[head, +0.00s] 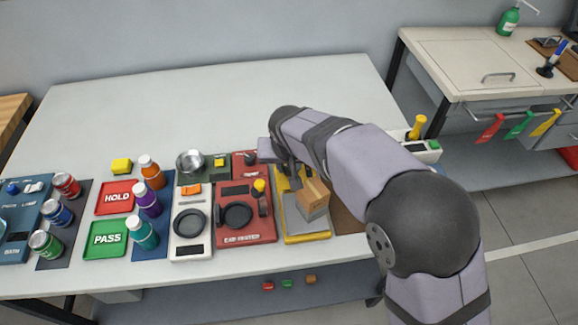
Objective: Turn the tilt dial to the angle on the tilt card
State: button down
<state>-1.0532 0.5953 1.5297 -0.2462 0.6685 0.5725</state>
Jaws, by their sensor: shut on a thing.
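My gripper (287,177) points down at the back of a yellow-framed station (305,238) with a grey plate. It is shut on the tilt dial there, which is mostly hidden by the fingers and wrist. A brown cardboard box (313,197) sits on the station just in front of and right of my gripper, looking slightly tilted. I cannot make out the tilt card or the angle on it in this view.
A red station (245,225) with a black round dish stands close left of the yellow one. Further left are a white scale (191,222), bottles, and red HOLD (117,198) and green PASS (106,239) trays. The table's back half (200,110) is clear.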

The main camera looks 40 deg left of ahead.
jog(key=m+h+b, duration=0.1)
jog(key=m, duration=0.1)
jog(key=m+t, duration=0.1)
jog(key=m, duration=0.2)
jog(key=shift+a+h+b, duration=0.2)
jog(key=shift+h+b, duration=0.15)
jog(key=shift+h, duration=0.05)
jog(key=m, duration=0.2)
jog(key=shift+a+r+m+h+p, duration=0.1)
jog(key=shift+m+h+p, duration=0.2)
jog(key=shift+m+h, duration=0.1)
jog(key=shift+m+h+p, duration=0.5)
jog(key=shift+m, duration=0.6)
jog(key=c, duration=1.6)
grip_release()
jog(key=shift+o, duration=0.2)
jog(key=shift+s, duration=0.1)
jog(key=b+v, duration=0.1)
jog(key=v, duration=0.6)
jog(key=shift+r, duration=0.15)
